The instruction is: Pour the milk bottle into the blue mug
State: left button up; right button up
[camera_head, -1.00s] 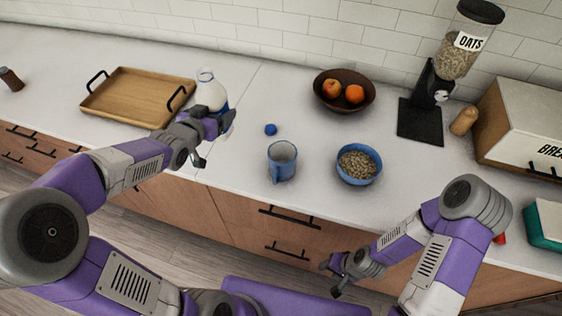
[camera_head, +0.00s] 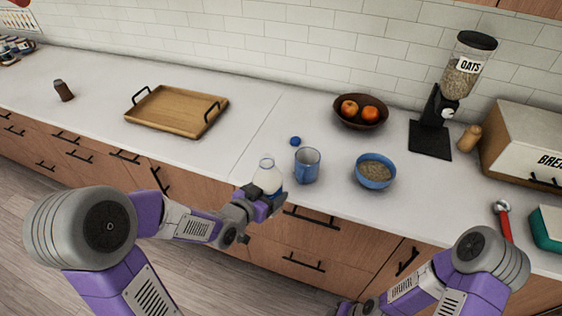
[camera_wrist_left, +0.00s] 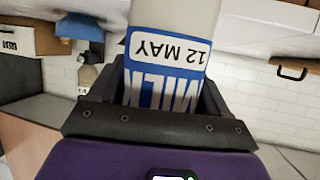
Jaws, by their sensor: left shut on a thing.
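The milk bottle (camera_head: 267,178) is a clear bottle with white contents, held roughly upright by my left gripper (camera_head: 262,197) near the counter's front edge. In the left wrist view the bottle (camera_wrist_left: 168,60) fills the space between the jaws (camera_wrist_left: 155,105), its blue and white label reading MILK and 12 MAY. The blue mug (camera_head: 307,166) stands upright on the counter just right of the bottle, apart from it. The inside of the mug is mostly hidden. My right gripper (camera_head: 352,308) is at the bottom edge of the head view, mostly cut off.
A small blue cap (camera_head: 295,141) lies behind the mug. A blue bowl of oats (camera_head: 376,183) stands right of the mug. A wooden tray (camera_head: 160,122), a brown fruit bowl (camera_head: 345,123) and an oats dispenser (camera_head: 437,120) stand farther back.

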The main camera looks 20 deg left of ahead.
aim_at(307, 159)
jog(key=k, duration=0.5)
jog(key=z, duration=3.7)
jog(key=k, duration=1.8)
jog(key=u, duration=1.9)
